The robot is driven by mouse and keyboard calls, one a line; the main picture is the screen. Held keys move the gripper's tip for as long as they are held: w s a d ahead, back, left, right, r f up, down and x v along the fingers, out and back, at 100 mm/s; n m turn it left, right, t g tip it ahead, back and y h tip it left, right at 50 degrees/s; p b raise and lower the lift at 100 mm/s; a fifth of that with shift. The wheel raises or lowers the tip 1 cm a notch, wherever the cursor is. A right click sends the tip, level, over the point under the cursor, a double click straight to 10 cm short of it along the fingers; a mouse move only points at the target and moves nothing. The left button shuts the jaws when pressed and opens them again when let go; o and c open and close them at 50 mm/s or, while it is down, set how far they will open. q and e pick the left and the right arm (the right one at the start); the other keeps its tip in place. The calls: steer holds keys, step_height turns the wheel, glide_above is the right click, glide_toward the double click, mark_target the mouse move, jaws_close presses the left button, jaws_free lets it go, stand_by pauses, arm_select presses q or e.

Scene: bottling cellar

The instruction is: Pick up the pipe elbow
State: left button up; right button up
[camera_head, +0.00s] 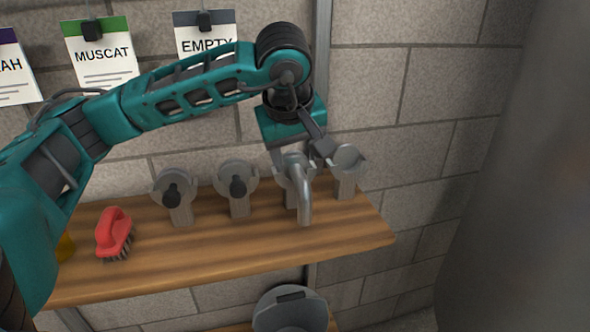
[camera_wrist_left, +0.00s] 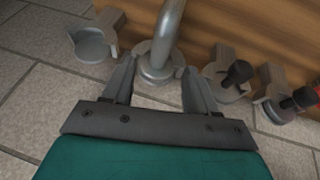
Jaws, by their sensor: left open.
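The pipe elbow (camera_head: 304,203) is a grey bent metal pipe standing in a grey holder on the wooden shelf, its free end curving out toward the shelf front. It also shows in the left wrist view (camera_wrist_left: 168,34), with its round collar between my fingers. My left gripper (camera_head: 298,157) is open above and around the elbow's holder. In the left wrist view my left gripper (camera_wrist_left: 158,70) has one finger on each side of the elbow's collar, with visible gaps; contact cannot be told. My right gripper is not in view.
The shelf (camera_head: 225,245) carries an empty-looking holder (camera_head: 346,170) right of the elbow and two holders with black-handled parts (camera_head: 238,187) to its left. A red brush (camera_head: 113,232) lies further left. Cards hang on the block wall. A large grey surface (camera_head: 520,200) rises at right.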

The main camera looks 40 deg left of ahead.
mark_target(298, 172)
arm_select(q)
steer(key=x, duration=0.5)
steer(key=shift+f, duration=0.1)
steer(key=shift+c, duration=0.3)
jaws_close()
